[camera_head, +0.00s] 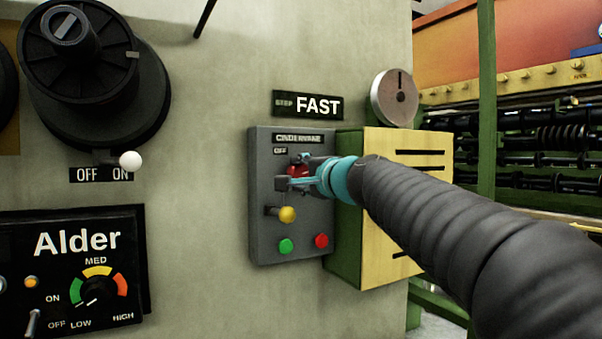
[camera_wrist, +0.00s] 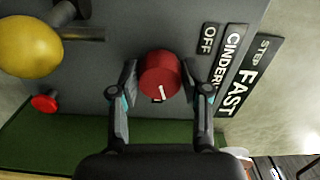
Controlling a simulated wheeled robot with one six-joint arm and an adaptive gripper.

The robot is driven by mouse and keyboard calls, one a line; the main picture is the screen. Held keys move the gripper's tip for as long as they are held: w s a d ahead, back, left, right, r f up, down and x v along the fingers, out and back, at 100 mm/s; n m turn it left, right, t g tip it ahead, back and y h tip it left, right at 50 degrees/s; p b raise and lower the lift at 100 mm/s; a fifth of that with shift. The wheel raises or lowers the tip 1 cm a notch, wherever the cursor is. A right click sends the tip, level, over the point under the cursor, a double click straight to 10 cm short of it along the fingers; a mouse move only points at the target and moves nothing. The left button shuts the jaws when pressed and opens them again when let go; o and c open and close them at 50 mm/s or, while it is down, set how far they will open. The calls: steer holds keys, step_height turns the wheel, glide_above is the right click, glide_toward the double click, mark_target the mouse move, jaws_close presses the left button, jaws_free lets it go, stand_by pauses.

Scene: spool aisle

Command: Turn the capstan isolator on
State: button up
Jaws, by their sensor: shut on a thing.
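A grey control box (camera_head: 263,215) on the wall has a label that seems to read "CINDERVANE", with "OFF" below it. A red round knob (camera_wrist: 160,66) with a white pointer mark is on its face; in the head view it is mostly hidden behind my gripper (camera_head: 297,176). In the wrist view my gripper (camera_wrist: 159,76) has a finger on each side of the red knob and is shut on it. The pointer mark leans away from the "OFF" label. I see no label reading "capstan".
A yellow ball-ended lever (camera_head: 286,214), a green button (camera_head: 286,246) and a red button (camera_head: 321,241) sit below the knob. A yellow and green cabinet (camera_head: 390,200) adjoins the box. A white-ball lever (camera_head: 130,160) marked OFF/ON and an "Alder" panel (camera_head: 75,240) are left.

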steer(key=shift+m+p, duration=0.35)
steer(key=shift+m, duration=1.25)
steer(key=o, duration=1.1)
steer(key=shift+o, duration=0.2)
steer(key=shift+s+d, duration=0.1)
steer(key=v, duration=1.1)
steer(key=shift+s+d, duration=0.2)
steer(key=shift+s, duration=0.15)
